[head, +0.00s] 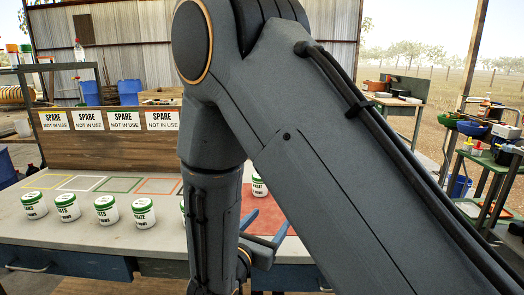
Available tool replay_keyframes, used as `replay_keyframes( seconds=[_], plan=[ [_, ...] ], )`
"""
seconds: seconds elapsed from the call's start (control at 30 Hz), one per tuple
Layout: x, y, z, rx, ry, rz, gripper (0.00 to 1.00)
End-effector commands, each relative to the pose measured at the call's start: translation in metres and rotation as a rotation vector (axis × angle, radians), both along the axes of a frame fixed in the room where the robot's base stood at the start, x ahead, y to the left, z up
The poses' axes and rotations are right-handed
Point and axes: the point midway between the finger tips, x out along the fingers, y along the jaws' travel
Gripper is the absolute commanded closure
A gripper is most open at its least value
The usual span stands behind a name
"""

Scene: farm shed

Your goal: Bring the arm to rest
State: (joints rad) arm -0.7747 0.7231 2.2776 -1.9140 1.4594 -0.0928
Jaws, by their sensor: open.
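My arm fills the middle and right of the head view, bent at the elbow, with its forearm hanging down over the workbench (95,245). My gripper (265,230) shows partly behind the forearm, low over the bench near a red mat (284,205). Its two fingers are apart, with nothing seen between them. A white tub with a green lid (259,187) stands upright on the red area, beyond the gripper and partly hidden by my arm.
Several similar tubs (105,210) stand in a row at the bench's left, before coloured outlines (116,185). One more is mostly hidden by my forearm. A wooden board (100,150) with "SPARE" signs stands behind. Side tables (400,105) with goods stand at right.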

Motion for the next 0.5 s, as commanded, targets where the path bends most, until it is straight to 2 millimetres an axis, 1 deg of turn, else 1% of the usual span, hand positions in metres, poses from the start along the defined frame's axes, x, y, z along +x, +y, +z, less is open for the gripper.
replay_keyframes(
  seconds=[0.03, 0.07, 0.17, 0.27, 0.3, 0.37, 0.4, 0.47, 0.5],
  plan=[
    [-0.001, -0.012, 0.001, 0.014, 0.007, -0.036, 0.33],
    [-0.002, -0.019, 0.001, 0.023, 0.013, -0.058, 0.33],
    [-0.008, -0.048, 0.002, 0.063, 0.033, -0.153, 0.33],
    [-0.017, -0.08, 0.001, 0.115, 0.058, -0.265, 0.33],
    [-0.023, -0.095, 0.001, 0.142, 0.067, -0.32, 0.33],
    [-0.035, -0.12, -0.001, 0.192, 0.083, -0.416, 0.33],
    [-0.045, -0.138, -0.002, 0.236, 0.095, -0.491, 0.33],
    [-0.067, -0.167, -0.006, 0.32, 0.113, -0.625, 0.33],
    [-0.084, -0.184, -0.009, 0.386, 0.121, -0.725, 0.33]
  ],
)
